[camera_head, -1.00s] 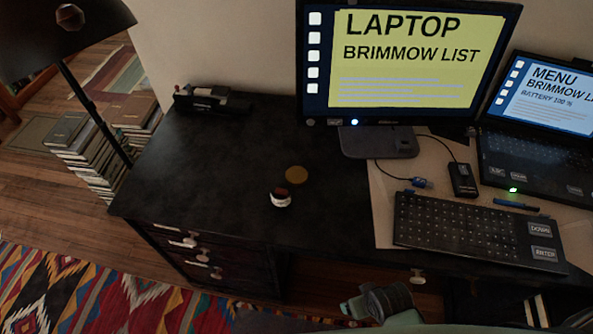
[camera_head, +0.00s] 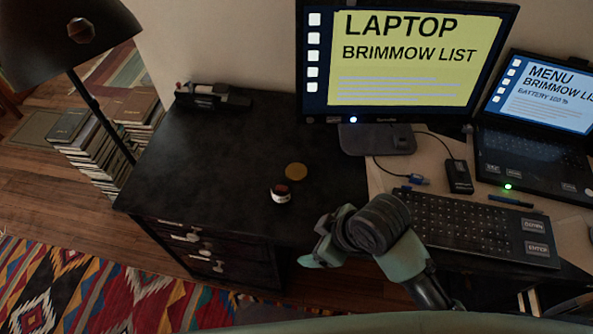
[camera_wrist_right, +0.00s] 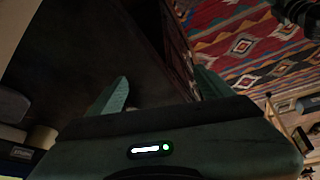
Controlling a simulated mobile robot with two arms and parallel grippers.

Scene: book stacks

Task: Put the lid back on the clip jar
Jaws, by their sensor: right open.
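The clip jar (camera_head: 281,193) is a small round jar with a pale label and a dark reddish top opening, standing on the black desk. The lid (camera_head: 296,171) is a flat yellow-brown disc lying on the desk just behind and right of the jar, apart from it. My right gripper (camera_head: 316,246) is over the desk's front edge, in front and to the right of the jar, and holds nothing. In the right wrist view my right gripper (camera_wrist_right: 160,90) shows two green fingers spread apart; neither jar nor lid is clear there. My left gripper is not in view.
The monitor stand (camera_head: 377,139), keyboard (camera_head: 470,222) and laptop (camera_head: 535,150) fill the desk's right side. A lamp (camera_head: 68,40) stands left of the desk. The desk left of the jar is clear.

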